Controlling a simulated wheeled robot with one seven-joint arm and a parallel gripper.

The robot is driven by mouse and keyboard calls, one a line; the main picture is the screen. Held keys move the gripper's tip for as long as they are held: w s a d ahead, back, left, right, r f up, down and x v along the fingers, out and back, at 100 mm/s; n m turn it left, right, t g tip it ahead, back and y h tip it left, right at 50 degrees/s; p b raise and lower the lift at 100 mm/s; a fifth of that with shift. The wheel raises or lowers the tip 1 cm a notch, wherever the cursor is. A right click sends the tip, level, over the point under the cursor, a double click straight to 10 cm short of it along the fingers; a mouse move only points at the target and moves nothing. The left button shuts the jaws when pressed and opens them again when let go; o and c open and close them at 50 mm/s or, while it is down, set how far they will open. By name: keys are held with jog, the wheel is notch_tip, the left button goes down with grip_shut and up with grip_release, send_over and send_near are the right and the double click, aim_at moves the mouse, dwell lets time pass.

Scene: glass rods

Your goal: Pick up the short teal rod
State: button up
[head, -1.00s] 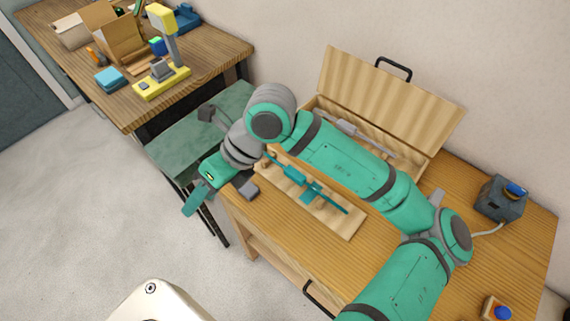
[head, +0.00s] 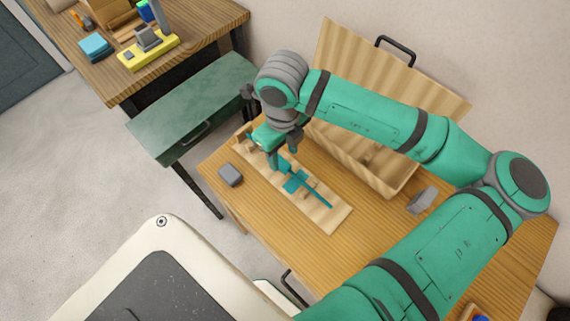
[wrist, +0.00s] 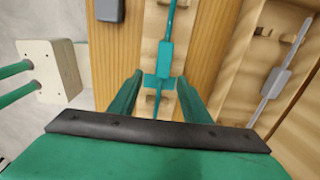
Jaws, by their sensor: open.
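A teal rod (head: 318,199) with a wider part near its middle lies along a pale wooden rack (head: 333,221) on the table. In the wrist view the teal rod (wrist: 167,52) runs from the top edge down between my fingers, and the rack (wrist: 150,38) lies under it. My gripper (head: 284,159) is over the rack at the rod's far left part. In the wrist view my gripper (wrist: 160,76) is open, with one finger on each side of the rod and gaps showing. My arm hides part of the rod in the head view; whether the fingers touch it cannot be told.
A grey block (head: 231,175) lies left of the rack. An open wooden box (head: 396,178) with a raised lid stands behind it; a grey rod (wrist: 272,82) shows inside. A green side table (head: 190,112) and a cluttered wooden table (head: 190,52) stand at left.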

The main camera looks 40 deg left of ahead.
aim_at(285, 165)
jog(key=shift+w+f, duration=0.15)
jog(key=shift+f, duration=1.25)
jog(key=shift+w+f, duration=0.1)
jog(key=shift+f, duration=1.25)
grip_shut()
